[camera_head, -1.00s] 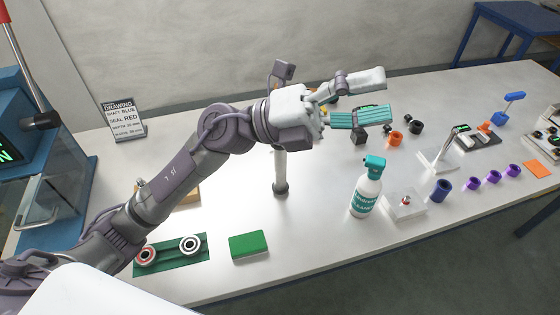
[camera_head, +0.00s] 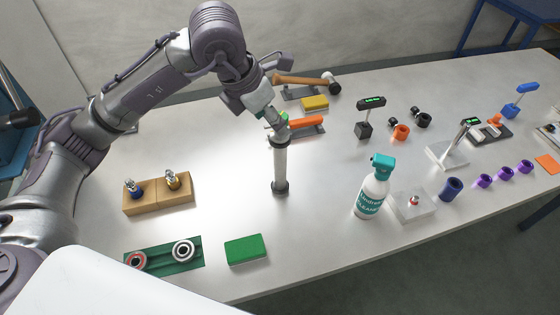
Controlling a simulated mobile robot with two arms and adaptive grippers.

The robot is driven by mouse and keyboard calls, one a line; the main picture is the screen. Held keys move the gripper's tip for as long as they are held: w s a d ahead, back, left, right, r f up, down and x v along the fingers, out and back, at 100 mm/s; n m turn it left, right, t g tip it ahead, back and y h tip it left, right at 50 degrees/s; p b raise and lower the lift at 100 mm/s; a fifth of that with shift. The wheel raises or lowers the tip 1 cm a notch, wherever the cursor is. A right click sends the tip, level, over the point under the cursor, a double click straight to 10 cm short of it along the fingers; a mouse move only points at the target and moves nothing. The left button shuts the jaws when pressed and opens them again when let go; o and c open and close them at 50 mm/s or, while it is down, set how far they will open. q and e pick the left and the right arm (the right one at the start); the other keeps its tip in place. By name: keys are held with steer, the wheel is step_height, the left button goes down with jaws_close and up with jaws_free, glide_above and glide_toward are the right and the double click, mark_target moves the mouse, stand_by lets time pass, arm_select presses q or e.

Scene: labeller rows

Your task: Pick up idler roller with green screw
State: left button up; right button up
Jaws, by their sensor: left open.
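A tall grey cylinder (camera_head: 280,165) with a dark collar at its foot stands upright near the middle of the table. It looks like the roller. A small green spot shows by its top, beside my gripper, but I cannot tell whether it is the green screw. My left gripper (camera_head: 274,119) comes down from above and behind, with its fingers at the cylinder's top. It is open; its fingers are seen nearly end-on, and I cannot tell whether they touch the cylinder. My right gripper is not in view.
A spray bottle (camera_head: 372,188) stands right of the cylinder. A hammer (camera_head: 303,80), a yellow block (camera_head: 314,103) and an orange-handled tool (camera_head: 307,123) lie behind. A wooden block (camera_head: 157,195), a green tray (camera_head: 160,256) and a green block (camera_head: 246,249) lie at the front left.

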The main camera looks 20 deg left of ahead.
mark_target(280, 165)
arm_select(q)
steer(key=shift+x, duration=1.15)
steer(key=shift+w+d+f+p, duration=0.1)
steer(key=shift+d+f+p, duration=0.05)
steer(key=shift+f+p, duration=0.35)
steer(key=p+x, duration=0.2)
steer(key=x, duration=0.2)
steer(key=shift+f, duration=0.2)
jaws_close()
